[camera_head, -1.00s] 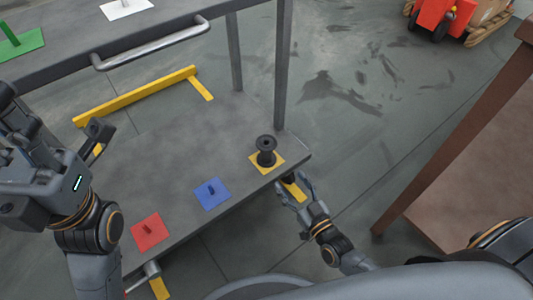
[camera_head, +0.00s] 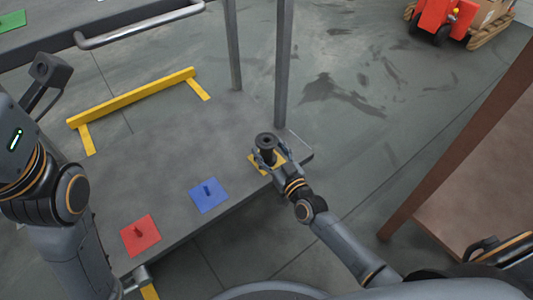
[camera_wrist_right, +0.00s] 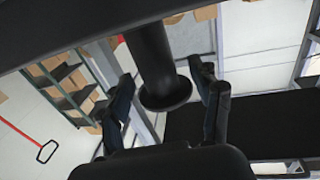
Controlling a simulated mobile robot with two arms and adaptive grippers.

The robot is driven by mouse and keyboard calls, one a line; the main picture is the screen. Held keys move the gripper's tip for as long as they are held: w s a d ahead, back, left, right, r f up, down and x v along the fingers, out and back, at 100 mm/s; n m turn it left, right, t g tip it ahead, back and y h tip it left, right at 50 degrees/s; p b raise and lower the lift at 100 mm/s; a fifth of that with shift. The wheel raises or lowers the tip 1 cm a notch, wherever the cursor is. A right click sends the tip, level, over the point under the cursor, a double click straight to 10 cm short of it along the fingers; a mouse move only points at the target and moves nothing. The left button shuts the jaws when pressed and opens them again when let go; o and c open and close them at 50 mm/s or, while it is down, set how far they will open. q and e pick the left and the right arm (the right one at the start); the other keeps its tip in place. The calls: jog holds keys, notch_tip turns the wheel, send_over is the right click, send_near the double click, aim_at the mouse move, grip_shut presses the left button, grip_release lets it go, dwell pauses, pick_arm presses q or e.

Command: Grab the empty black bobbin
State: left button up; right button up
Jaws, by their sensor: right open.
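The empty black bobbin (camera_head: 266,146) stands upright on the yellow square plate (camera_head: 257,163) near the right corner of the grey cart's lower shelf (camera_head: 160,150). My right gripper (camera_head: 268,157) is at the bobbin, with its fingers around it. In the right wrist view the bobbin (camera_wrist_right: 158,65) lies between the two open fingers (camera_wrist_right: 165,105), with some room on each side. My left arm (camera_head: 45,190) is at the left edge of the head view. Its gripper cannot be clearly made out.
A blue plate (camera_head: 209,195) and a red plate (camera_head: 140,235), each with a peg, lie on the same shelf. Grey posts (camera_head: 283,70) rise behind the bobbin. A brown table (camera_head: 475,200) stands at the right. Open floor lies between.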

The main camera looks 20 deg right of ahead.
jog(key=shift+w, duration=0.1)
jog(key=shift+c, duration=0.4)
jog(key=c, duration=1.2)
jog(key=shift+r, duration=0.15)
